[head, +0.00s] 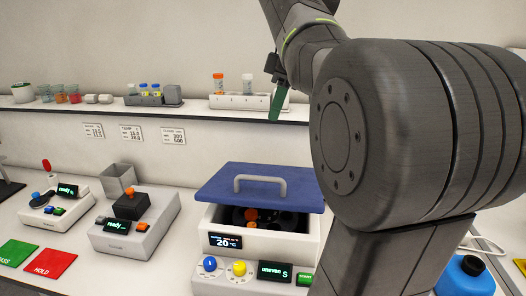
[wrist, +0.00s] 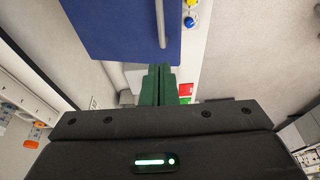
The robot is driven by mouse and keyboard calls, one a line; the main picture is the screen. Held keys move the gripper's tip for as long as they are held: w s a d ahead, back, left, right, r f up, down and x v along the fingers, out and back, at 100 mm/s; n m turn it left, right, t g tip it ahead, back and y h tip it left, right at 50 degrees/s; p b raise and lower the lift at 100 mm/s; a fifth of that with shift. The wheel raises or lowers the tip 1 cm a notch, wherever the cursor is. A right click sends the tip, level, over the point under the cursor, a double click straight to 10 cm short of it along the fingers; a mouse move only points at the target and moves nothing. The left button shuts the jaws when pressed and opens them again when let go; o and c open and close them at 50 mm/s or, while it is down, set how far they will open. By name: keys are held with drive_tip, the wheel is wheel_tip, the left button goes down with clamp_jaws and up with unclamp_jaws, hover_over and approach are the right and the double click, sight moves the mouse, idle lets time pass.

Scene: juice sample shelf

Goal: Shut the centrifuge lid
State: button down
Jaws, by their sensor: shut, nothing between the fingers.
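The centrifuge (head: 262,238) stands on the bench in the head view, with a white body, a blue knob, a yellow knob and a display reading "20 °C". Its blue lid (head: 265,190) with a grey handle (head: 260,180) is raised above the body, and a dark rotor with orange-capped tubes (head: 250,214) shows in the gap. The lid (wrist: 115,25) and its handle (wrist: 161,22) also show in the wrist view. My gripper (head: 277,104) has green fingers and is above and behind the lid in the picture. In the wrist view my gripper (wrist: 157,75) is shut and empty, its fingertips near the lid's edge.
A shelf (head: 190,112) with cups, a bottle rack and a white tube holder (head: 240,101) runs along the wall. Two small devices (head: 132,225) stand left of the centrifuge, with green and red mats (head: 48,264) farther left.

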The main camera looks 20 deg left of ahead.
approach(259, 198)
drive_tip(key=w+a+f, duration=0.2)
drive_tip(key=a, duration=0.1)
drive_tip(key=shift+w+a+f, duration=0.15)
drive_tip(key=shift+w+f, duration=0.1)
drive_tip(key=shift+f, duration=0.05)
drive_tip(key=s+f+t+b, duration=0.1)
drive_tip(key=f+b, duration=0.1)
drive_tip(key=b, duration=0.1)
drive_tip(key=s+f+t+b, duration=0.1)
drive_tip(key=f+b, duration=0.1)
drive_tip(key=b, duration=0.1)
drive_tip(key=s+f+t+b, duration=0.1)
drive_tip(key=f+b, duration=0.2)
drive_tip(key=shift+s+d+y+b, duration=0.15)
drive_tip(key=shift+d+y+b, duration=0.25)
drive_tip(key=shift+f, duration=0.15)
drive_tip(key=shift+r+p, duration=0.55)
drive_tip(key=r+p, duration=0.1)
drive_tip(key=r, duration=0.1)
drive_tip(key=r+p, duration=0.2)
drive_tip(key=shift+s, duration=0.25)
drive_tip(key=v, duration=0.9)
drive_tip(key=shift+d+r, duration=0.25)
drive_tip(key=shift+r, duration=0.1)
